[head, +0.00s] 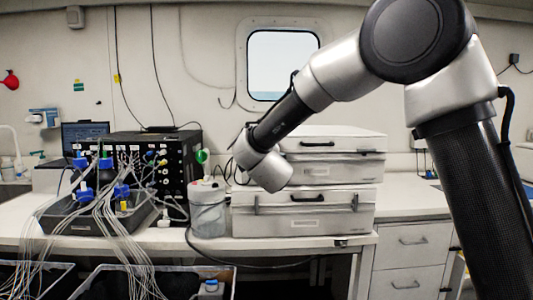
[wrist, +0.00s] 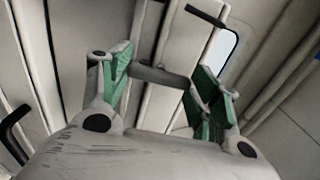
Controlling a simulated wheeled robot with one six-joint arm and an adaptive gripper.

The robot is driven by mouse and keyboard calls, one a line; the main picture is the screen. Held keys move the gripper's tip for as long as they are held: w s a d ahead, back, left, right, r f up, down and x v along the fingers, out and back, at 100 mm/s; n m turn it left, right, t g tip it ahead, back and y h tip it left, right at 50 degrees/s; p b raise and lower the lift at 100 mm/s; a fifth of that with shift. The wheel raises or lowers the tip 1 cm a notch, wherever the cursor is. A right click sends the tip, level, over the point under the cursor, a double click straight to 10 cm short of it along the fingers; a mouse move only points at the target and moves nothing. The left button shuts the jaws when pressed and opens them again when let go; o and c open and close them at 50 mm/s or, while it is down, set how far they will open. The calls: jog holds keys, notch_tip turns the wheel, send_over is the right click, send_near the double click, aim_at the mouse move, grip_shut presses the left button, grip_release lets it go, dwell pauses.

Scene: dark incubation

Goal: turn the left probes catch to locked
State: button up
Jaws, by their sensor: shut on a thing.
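In the wrist view my gripper (wrist: 158,72) has its two green-padded fingers on either side of a short dark grey bar, which looks like a catch (wrist: 160,77). The fingers are closed onto its ends. Behind it is the pale ribbed face of a case (wrist: 150,25). In the head view my arm's wrist covers the left front of the stacked pale cases, and the gripper itself is hidden. The lower case (head: 340,215) shows a dark catch (head: 257,205) at its left and a handle. Case labels are too small to read, so I cannot tell which case is held.
A translucent tub (head: 208,215) stands close left of the cases. Further left are a black instrument box (head: 178,165) and a dark tray (head: 75,225) with many thin cables. The bench (head: 415,200) is clear right of the cases.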

jog(key=shift+f, duration=0.1)
jog(key=o, duration=1)
jog(key=s, duration=1.2)
